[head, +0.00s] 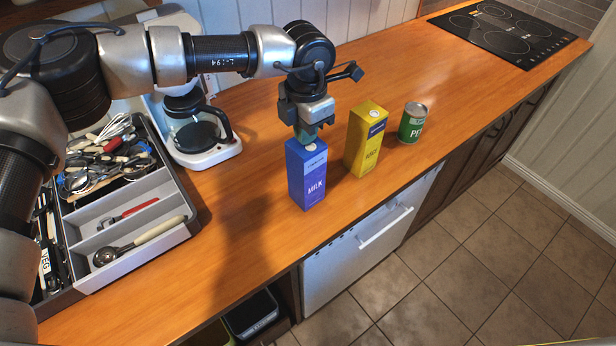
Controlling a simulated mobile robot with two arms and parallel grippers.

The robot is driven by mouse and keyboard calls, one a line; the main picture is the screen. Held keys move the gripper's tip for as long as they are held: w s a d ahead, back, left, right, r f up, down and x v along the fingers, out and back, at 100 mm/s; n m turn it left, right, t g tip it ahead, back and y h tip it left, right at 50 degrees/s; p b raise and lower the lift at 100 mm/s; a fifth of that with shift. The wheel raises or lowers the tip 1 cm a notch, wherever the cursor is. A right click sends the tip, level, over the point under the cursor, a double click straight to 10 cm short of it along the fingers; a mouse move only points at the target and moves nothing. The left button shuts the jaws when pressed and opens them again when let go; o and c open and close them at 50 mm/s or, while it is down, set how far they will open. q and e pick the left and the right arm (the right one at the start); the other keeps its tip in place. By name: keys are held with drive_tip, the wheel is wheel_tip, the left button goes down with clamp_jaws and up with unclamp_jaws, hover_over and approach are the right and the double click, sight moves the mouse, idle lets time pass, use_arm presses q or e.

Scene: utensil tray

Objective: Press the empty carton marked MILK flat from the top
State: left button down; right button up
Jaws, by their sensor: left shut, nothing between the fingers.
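The blue carton marked MILK (307,178) stands upright and at full height on the wooden counter, near its front edge. My left gripper (306,137) points down right over the carton's top. It is shut with nothing between its fingers. The fingertips are at or just above the carton's top; I cannot tell whether they touch it. The gripper partly hides the back of the carton's top. My right gripper is not in view.
A yellow carton (365,142) and a green can (412,123) stand to the right. A coffee maker (205,158) and a utensil tray (186,229) are to the left. A black cooktop (503,33) lies far right. The counter's front edge is close to the cartons.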

use_arm(q)
drive_tip(key=shift+f+b, duration=3.95)
drive_tip(key=shift+f, duration=0.9)
drive_tip(key=shift+r+p, duration=0.3)
drive_tip(key=shift+r, duration=0.15)
drive_tip(key=shift+r+p, duration=1.55)
drive_tip(key=shift+r, duration=2.8)
drive_tip(key=shift+f, duration=0.1)
